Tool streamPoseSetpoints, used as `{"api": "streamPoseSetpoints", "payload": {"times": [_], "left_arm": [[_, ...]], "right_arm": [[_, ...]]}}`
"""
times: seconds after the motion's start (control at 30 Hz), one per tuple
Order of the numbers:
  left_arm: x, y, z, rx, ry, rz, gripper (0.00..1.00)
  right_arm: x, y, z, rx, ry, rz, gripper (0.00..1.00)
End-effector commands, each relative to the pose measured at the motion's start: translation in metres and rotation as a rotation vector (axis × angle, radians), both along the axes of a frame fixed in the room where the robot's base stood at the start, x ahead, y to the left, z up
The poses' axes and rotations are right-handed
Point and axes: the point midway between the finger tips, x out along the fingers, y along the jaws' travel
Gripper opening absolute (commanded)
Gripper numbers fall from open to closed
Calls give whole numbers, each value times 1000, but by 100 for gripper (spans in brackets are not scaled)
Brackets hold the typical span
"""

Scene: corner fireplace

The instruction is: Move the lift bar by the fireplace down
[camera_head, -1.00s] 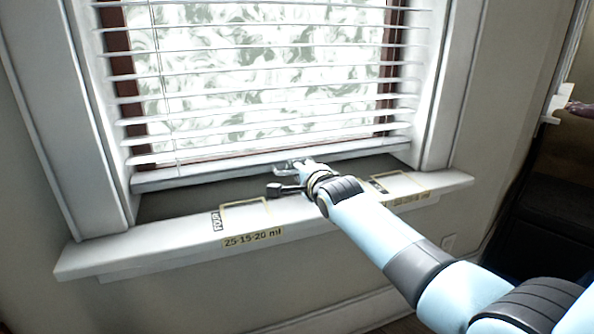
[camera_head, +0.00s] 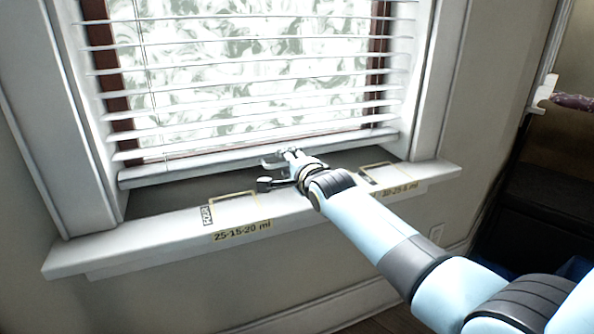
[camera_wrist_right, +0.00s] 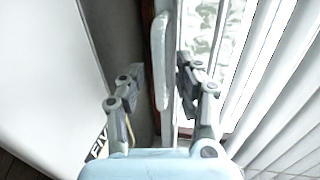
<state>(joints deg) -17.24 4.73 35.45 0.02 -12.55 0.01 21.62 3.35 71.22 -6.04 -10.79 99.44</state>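The lift bar (camera_head: 200,168) is the pale bottom rail of the white blinds and hangs a little above the window sill. My right gripper (camera_head: 272,172) is at the rail's front, right of its middle, with its fingers spread. In the right wrist view, the open fingers (camera_wrist_right: 158,78) stand on either side of a white strip (camera_wrist_right: 160,60), which looks like the rail; a gap shows on both sides. I cannot tell whether any finger touches it. My left gripper is not in view.
The white sill (camera_head: 150,245) sits below the rail, with yellow outlines and a label reading "25-15-20 ml" (camera_head: 241,231). White window trim (camera_head: 65,130) stands at both sides. A dark recess (camera_head: 530,190) lies at the right.

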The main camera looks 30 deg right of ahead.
Motion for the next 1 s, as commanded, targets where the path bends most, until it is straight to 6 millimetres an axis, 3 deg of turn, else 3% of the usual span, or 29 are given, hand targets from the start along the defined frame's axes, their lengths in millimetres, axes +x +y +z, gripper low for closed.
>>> {"api": "streamPoseSetpoints", "payload": {"times": [0.5, 0.9, 1.0], "left_arm": [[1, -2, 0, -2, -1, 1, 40], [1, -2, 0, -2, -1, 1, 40], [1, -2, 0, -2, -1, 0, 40]], "right_arm": [[-97, 5, 19, -1, 2, 0, 34], [-109, 5, 22, 0, 2, 0, 34], [-109, 5, 22, -8, 2, 2, 24]]}}
